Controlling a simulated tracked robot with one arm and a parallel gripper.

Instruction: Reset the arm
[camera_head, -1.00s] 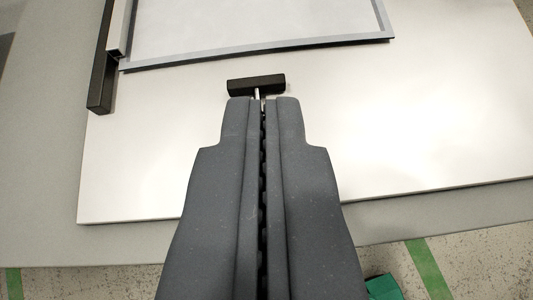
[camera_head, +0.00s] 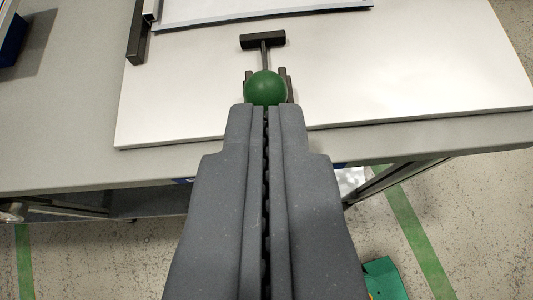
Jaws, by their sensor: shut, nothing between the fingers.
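My gripper (camera_head: 265,112) fills the lower middle of the view, its two grey fingers together with nothing between them. Just beyond its tips, in the picture, is a green ball-shaped knob (camera_head: 265,87), with dark upright pieces (camera_head: 284,80) showing beside it. A black T-shaped handle (camera_head: 263,40) on a thin rod stands behind the knob. I cannot tell whether the fingertips touch the knob.
A white board (camera_head: 420,85) lies on a grey table (camera_head: 70,140). A framed panel edge (camera_head: 270,16) and a black bar (camera_head: 137,40) are at the back. A green object (camera_head: 382,280) is on the speckled floor (camera_head: 480,220), lower right.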

